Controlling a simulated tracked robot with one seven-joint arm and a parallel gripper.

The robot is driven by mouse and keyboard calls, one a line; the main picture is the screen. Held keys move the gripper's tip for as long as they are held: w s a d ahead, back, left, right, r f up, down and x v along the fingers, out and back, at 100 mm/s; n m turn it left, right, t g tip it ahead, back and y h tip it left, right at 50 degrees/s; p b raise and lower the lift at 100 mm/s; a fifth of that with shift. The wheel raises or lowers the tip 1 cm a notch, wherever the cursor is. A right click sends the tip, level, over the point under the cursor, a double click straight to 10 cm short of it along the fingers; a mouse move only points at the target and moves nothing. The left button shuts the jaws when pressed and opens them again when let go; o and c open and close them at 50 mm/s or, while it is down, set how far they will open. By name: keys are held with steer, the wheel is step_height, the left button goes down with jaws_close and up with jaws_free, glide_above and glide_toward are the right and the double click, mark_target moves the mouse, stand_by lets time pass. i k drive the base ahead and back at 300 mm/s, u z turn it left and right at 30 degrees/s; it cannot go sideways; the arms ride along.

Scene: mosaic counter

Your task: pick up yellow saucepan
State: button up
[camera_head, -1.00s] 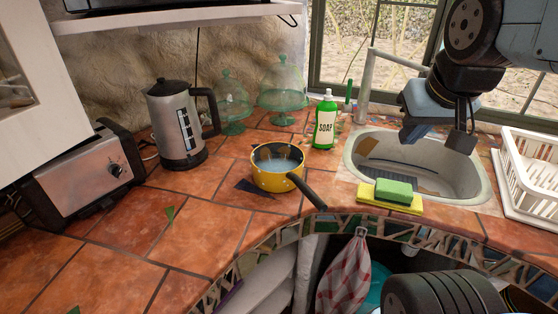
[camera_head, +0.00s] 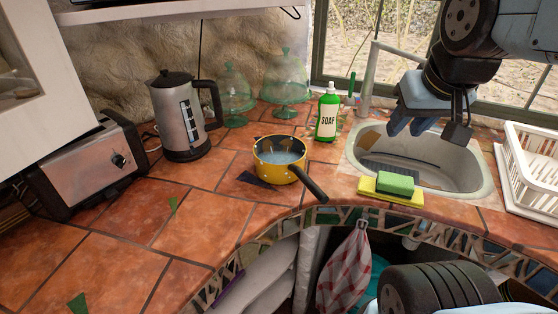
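The yellow saucepan (camera_head: 279,170) stands upright on the terracotta tile counter, near its curved front edge. Its dark handle (camera_head: 314,188) points toward the lower right and reaches the mosaic edge. The pan's inside looks pale or shiny; I cannot tell whether it holds anything. My gripper (camera_head: 432,130) hangs above the sink, to the right of and higher than the saucepan. Its fingers are apart with nothing between them, and it does not touch the pan.
A green soap bottle (camera_head: 327,113) stands behind the saucepan. A green sponge (camera_head: 395,183) on a yellow cloth (camera_head: 388,193) lies right of the handle. The sink (camera_head: 470,165), dish rack (camera_head: 535,165), kettle (camera_head: 180,115), toaster (camera_head: 85,165) and glass domes (camera_head: 287,80) stand around. The front-left tiles are clear.

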mark_target(280, 159)
steer(key=u, duration=0.45)
steer(key=k, duration=1.75)
steer(key=z, duration=0.55)
steer(key=i, duration=1.5)
steer(key=u, duration=0.1)
